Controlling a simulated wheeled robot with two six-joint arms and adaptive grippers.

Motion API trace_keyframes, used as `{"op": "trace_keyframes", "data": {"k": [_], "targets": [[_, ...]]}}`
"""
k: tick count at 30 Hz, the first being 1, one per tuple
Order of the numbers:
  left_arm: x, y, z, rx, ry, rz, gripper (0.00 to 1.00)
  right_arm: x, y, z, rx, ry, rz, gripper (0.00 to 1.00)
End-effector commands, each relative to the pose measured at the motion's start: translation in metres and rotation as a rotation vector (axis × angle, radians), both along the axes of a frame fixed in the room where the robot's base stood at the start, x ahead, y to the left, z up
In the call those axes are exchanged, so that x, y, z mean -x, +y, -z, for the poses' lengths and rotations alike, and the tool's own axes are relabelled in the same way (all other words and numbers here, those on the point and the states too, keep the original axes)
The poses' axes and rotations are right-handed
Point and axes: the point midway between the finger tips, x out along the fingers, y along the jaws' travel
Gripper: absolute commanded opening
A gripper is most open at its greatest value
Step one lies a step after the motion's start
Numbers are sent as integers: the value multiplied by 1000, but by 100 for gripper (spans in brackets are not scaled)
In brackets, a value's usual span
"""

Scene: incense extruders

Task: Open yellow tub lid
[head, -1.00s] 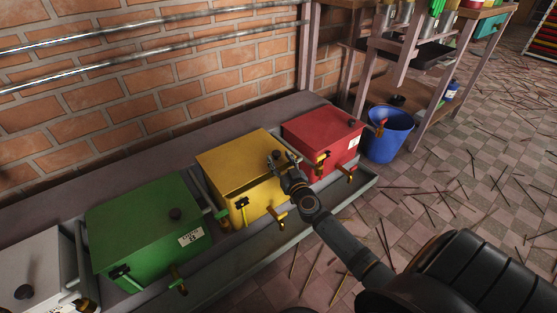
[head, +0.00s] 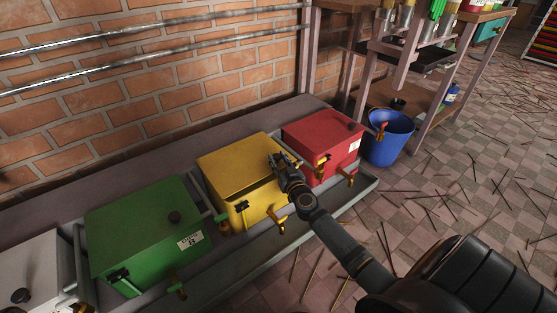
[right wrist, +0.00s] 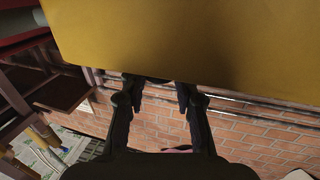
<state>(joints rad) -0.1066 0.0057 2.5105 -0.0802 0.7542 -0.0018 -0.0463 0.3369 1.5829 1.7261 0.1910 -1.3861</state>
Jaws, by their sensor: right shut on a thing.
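The yellow tub (head: 262,198) stands in the row on the ledge, between the green and red tubs. Its flat yellow lid (head: 235,163) covers the top; whether a gap shows under its front edge is hard to tell. A dark latch (head: 242,206) is at the front. My right gripper (head: 279,161) is at the lid's front right and hides its knob. In the right wrist view the fingers (right wrist: 160,85) are closed around a dark knob (right wrist: 152,79) at the edge of the yellow lid (right wrist: 190,40). My left gripper is out of view.
A green tub (head: 140,228) stands to the left and a red tub (head: 318,138) close to the right. A brass tap (head: 278,218) juts from the yellow tub's front. A blue bucket (head: 388,142) stands beyond the red tub. The brick wall (head: 150,110) and metal pipes (head: 170,49) are behind.

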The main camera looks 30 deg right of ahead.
Motion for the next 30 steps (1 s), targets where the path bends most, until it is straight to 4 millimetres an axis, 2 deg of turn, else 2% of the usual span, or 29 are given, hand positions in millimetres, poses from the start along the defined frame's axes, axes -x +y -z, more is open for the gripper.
{"op": "trace_keyframes", "data": {"k": [5,12,21,22,27,30], "targets": [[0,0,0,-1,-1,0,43,-5,0,0,-2,-1,1,0],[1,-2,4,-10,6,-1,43,-39,3,-1,-1,-2,1,0],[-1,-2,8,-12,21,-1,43,-41,3,0,0,-1,0,0],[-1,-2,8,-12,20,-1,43,-41,3,0,0,-1,0,33],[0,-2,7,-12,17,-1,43,-41,3,0,0,-1,0,54],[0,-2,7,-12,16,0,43,-41,3,0,0,-1,-1,54]]}}
